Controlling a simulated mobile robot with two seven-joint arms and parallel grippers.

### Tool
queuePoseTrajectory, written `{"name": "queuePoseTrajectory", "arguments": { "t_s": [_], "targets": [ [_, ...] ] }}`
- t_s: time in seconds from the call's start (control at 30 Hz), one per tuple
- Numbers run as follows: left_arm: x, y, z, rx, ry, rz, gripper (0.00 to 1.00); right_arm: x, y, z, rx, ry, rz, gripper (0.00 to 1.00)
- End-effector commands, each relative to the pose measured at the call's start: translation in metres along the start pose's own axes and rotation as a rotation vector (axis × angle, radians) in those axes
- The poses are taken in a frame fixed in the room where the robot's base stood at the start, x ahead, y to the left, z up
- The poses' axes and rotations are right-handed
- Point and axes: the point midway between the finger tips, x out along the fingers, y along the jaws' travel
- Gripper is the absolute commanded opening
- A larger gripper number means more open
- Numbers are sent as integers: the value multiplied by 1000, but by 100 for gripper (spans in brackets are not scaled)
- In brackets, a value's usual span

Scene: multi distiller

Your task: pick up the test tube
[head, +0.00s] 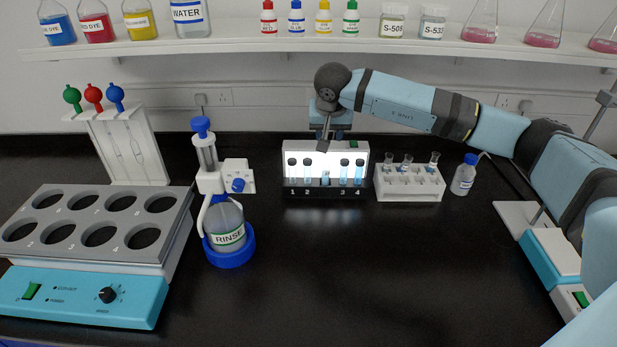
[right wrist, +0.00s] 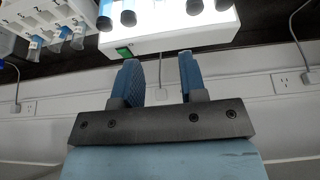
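A lit white rack (head: 326,157) stands in the middle of the black bench. It holds upright test tubes with black caps, among them a left tube (head: 292,170) and a right tube (head: 359,172) with blue liquid. A short pale-blue piece (head: 325,178) shows in the rack's centre; I cannot tell what it is. My right gripper (head: 323,145) is above and in front of the lit panel's centre. In the right wrist view the gripper (right wrist: 158,62) has its blue fingers apart with nothing between them, and black caps (right wrist: 128,18) show beyond. My left gripper is not in view.
A white rack (head: 410,185) with several small tubes stands right of the lit rack, beside a blue-capped bottle (head: 464,175). A shelf (head: 300,42) runs behind. The front bench is clear.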

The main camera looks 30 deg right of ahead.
Motion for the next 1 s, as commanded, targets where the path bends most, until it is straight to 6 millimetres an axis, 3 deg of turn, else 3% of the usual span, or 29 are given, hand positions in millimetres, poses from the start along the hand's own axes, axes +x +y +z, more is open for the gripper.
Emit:
{"name": "queuePoseTrajectory", "arguments": {
  "t_s": [0.4,0.63,1.0],
  "targets": [
    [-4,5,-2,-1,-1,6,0,72,-1,1,-1,-1,2,38],
    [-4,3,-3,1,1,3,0,89,-1,2,-1,-1,1,38],
    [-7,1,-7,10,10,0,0,133,-4,5,0,-1,0,38]
  ]
}}
